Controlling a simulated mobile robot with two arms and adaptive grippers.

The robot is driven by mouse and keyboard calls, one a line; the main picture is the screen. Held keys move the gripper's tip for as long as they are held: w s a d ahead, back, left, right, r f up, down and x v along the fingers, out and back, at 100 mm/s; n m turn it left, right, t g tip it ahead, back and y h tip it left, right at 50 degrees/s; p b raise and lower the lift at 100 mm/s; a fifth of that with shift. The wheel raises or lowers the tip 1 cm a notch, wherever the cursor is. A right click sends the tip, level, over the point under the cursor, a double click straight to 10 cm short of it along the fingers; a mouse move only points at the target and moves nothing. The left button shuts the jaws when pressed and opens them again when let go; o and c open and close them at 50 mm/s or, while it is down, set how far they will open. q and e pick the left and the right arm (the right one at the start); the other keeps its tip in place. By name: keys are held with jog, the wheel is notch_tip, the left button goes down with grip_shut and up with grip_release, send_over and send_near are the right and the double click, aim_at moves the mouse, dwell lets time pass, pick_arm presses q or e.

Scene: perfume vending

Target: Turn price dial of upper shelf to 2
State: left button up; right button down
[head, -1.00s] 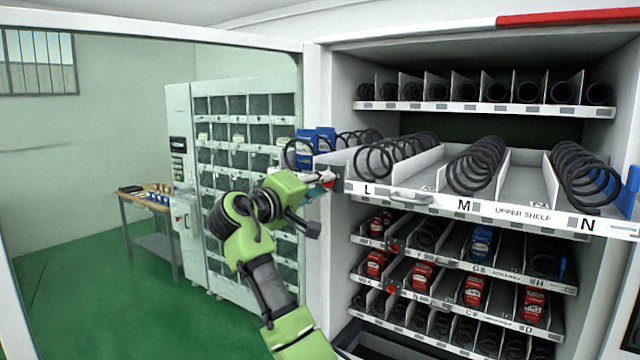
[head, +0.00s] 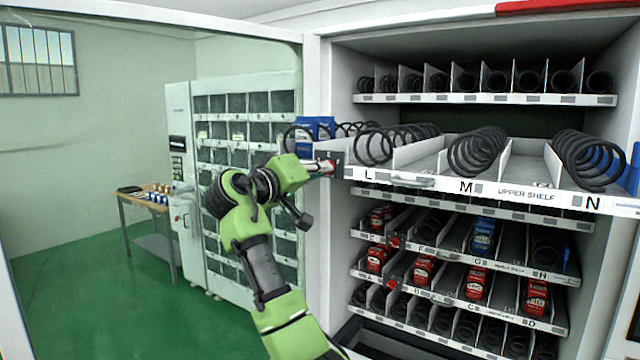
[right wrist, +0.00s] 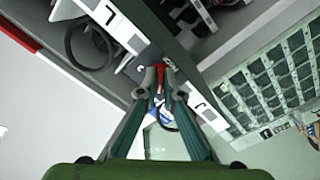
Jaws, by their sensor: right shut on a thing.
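The upper shelf (head: 527,195) is pulled out of the vending machine, with a white front rail lettered L, M and N. Its price dial, a small red part (head: 328,167), sits at the shelf's left front corner beside a dark plate. My right gripper (head: 324,168) reaches it from the left and is shut on it. In the right wrist view the red dial (right wrist: 160,74) lies between the closed fingertips (right wrist: 160,80), against the dark plate. The fingers cover much of it, and its number cannot be read. My left gripper is not in view.
A blue item (head: 316,127) is behind the gripper. A white door frame (head: 312,260) stands close to my arm. A locker cabinet (head: 245,130) and wooden table (head: 145,197) stand at the back left.

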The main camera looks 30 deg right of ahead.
jog(key=m+b, duration=0.4)
jog(key=m, duration=0.3)
jog(key=shift+w+m, duration=0.1)
jog(key=shift+m, duration=0.3)
jog(key=shift+m+b, duration=0.3)
jog(key=c, duration=2.2)
grip_release()
jog(key=shift+a, duration=0.1)
jog(key=shift+a, duration=0.1)
jog(key=v, duration=1.1)
jog(key=shift+s+a+f, duration=0.1)
jog(key=shift+s+a, duration=0.1)
jog(key=shift+a, duration=0.15)
